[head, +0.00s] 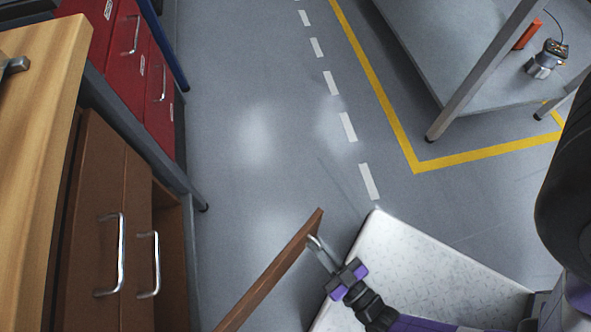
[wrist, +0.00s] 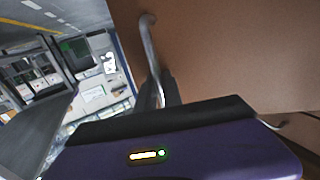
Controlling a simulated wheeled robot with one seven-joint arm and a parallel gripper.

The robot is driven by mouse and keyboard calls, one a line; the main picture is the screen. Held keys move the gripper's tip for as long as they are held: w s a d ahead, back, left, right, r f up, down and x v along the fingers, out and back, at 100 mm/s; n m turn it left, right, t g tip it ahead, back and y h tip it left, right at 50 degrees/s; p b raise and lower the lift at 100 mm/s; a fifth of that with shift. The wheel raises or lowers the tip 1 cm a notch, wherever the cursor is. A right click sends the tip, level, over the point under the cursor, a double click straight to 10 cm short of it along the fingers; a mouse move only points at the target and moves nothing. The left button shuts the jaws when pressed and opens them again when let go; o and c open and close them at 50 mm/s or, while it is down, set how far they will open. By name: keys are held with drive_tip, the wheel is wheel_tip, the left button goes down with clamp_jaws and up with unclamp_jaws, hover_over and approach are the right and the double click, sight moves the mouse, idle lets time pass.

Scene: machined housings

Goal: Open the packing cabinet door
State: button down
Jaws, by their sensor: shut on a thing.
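The packing cabinet (head: 168,235) is brown wood and stands at the left in the head view, with part of its dark inside showing. Its door (head: 268,277) stands swung out from the front, seen nearly edge-on; its lower end is cut off by the frame. In the wrist view the door's brown face (wrist: 220,55) fills the upper right, with a metal bar handle (wrist: 149,42) on it. My gripper (head: 322,254) is at the door's free edge, shut on this handle; its dark fingers (wrist: 161,88) close around the bar.
Two closed brown fronts with bar handles (head: 121,255) are left of the opening. A wooden worktop (head: 45,110) and red drawers (head: 125,65) are at the left. A grey table (head: 470,75) stands at upper right, inside yellow floor lines. The grey floor between is clear.

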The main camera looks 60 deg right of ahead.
drive_tip(key=s+a+m+g+h+b, duration=0.2)
drive_tip(key=s+a, duration=0.3)
drive_tip(key=s, duration=0.4)
drive_tip(key=s+a+m+g+h+b, duration=0.2)
drive_tip(key=s+a+m+h+b, duration=0.1)
drive_tip(key=s, duration=0.6)
drive_tip(key=shift+s+a+h+b, duration=0.2)
drive_tip(key=shift+a+h+b, duration=0.7)
drive_tip(key=shift+a, duration=0.1)
drive_tip(key=c, duration=1.5)
unclamp_jaws()
drive_tip(key=shift+s, duration=0.1)
drive_tip(key=v, duration=0.7)
drive_tip(key=shift+s+a+r+b, duration=0.1)
drive_tip(key=shift+s+a+b, duration=0.05)
drive_tip(key=shift+a+b, duration=0.2)
